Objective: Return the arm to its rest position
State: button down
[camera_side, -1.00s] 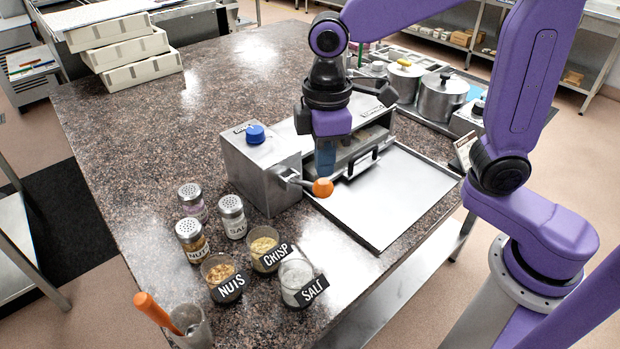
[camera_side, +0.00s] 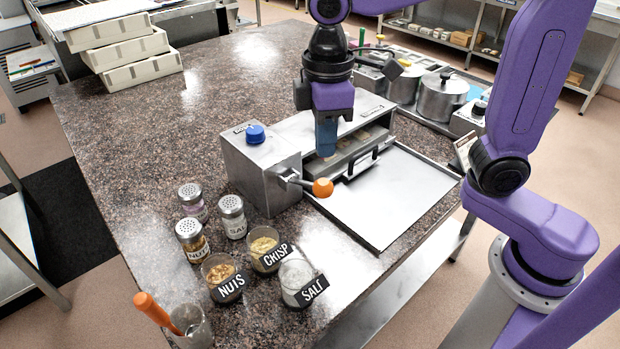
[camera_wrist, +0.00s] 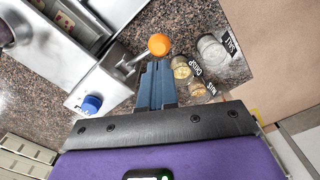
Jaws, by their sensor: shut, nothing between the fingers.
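My gripper (camera_side: 326,140) points down in the side view, above the metal machine (camera_side: 262,172) with the blue knob and the orange-tipped lever. Its blue fingers are shut with nothing held. In the wrist view the fingers (camera_wrist: 157,85) show together, with the orange lever ball (camera_wrist: 159,45) just past their tips in the picture. Whether the fingers touch the machine cannot be told from the side view, but they appear apart from the lever. The machine's front slot stands open, with pale pieces partly visible inside.
A flat metal tray (camera_side: 385,200) lies in front of the machine. Shakers (camera_side: 232,217) and labelled jars (camera_side: 222,278) stand at the front left, with an orange-handled tool (camera_side: 152,308) in a cup. Pots (camera_side: 441,97) stand behind right. White moulds (camera_side: 128,52) are stacked far left.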

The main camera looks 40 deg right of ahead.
aim_at(324, 180)
dwell(0.3)
jog(key=shift+f, duration=2.1)
jog(key=shift+f, duration=0.1)
dwell(1.0)
